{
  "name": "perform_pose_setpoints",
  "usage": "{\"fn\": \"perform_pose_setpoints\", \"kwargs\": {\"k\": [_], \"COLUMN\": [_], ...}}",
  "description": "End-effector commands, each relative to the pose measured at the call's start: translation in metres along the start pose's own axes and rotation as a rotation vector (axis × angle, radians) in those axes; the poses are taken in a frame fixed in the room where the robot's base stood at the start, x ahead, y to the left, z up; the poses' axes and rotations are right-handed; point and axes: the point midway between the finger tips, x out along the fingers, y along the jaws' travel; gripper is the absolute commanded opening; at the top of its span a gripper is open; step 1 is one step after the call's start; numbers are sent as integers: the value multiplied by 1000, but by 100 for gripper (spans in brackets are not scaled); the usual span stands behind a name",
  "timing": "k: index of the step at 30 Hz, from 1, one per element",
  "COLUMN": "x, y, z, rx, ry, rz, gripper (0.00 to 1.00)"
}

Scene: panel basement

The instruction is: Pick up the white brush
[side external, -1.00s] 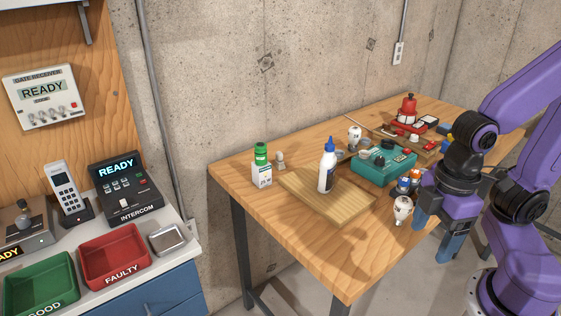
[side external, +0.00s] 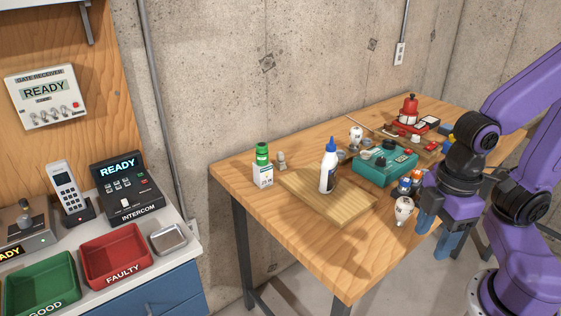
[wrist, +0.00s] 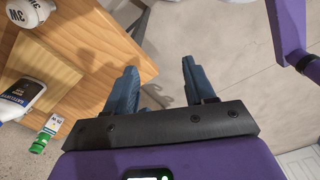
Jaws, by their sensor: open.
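I cannot pick out a white brush with certainty. My gripper (side external: 434,234) is open and empty, pointing down beside the table's right front edge. In the wrist view my gripper (wrist: 158,66) has its two blue fingers apart, with the table edge and floor below and nothing between them. A white bulb-shaped item (side external: 404,209) stands on the table close to the left of my gripper; it also shows at the wrist view's top left (wrist: 31,11).
A white bottle with a blue cap (side external: 328,172) stands on a wooden board (side external: 350,208). A green-capped bottle (side external: 262,168) is farther left. A teal box (side external: 375,170), a red item (side external: 409,108) and small containers crowd the right side. The table's front left is clear.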

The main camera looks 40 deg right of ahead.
Motion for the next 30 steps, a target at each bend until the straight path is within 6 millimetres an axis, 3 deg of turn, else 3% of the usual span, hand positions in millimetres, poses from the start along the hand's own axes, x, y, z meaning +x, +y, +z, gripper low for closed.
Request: {"fn": "perform_pose_setpoints", "kwargs": {"k": [8,18,26,30], "x": [-4,-53,-49,-49], "y": [0,0,13,27], "z": [-1,-5,-52,-85], "rx": [0,4,77,134], "ry": [2,9,103,178], "rz": [0,-3,-50,-72], "gripper": [54,54,54,54]}}
